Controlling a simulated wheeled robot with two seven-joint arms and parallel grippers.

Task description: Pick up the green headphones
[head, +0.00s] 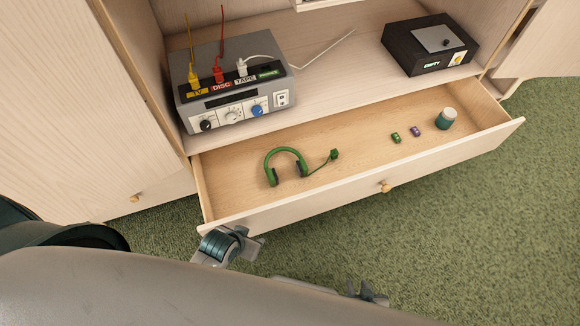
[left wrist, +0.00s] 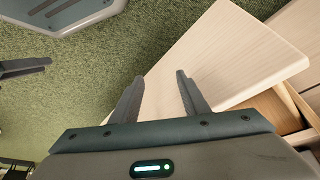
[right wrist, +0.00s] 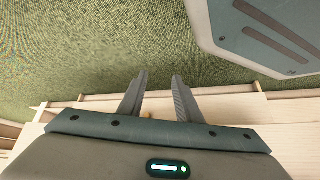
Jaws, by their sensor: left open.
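The green headphones (head: 286,165) lie in the left half of the open drawer, with dark ear pads and a short green cable ending in a small green plug (head: 334,154). My left gripper (head: 250,240) is open and empty at the outside of the drawer front, near its left end. In the left wrist view its fingers (left wrist: 158,78) are apart beside the pale drawer front. My right gripper (head: 366,290) is low in front of the drawer, over the carpet. In the right wrist view its fingers (right wrist: 160,76) are apart with nothing between them. Neither wrist view shows the headphones.
The drawer front (head: 440,158) has a round knob (head: 384,187). A green battery (head: 395,138), a purple battery (head: 416,131) and a teal jar (head: 446,118) are in the drawer's right part. A grey switch box (head: 230,85) and a black box (head: 430,45) stand on the shelf above.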

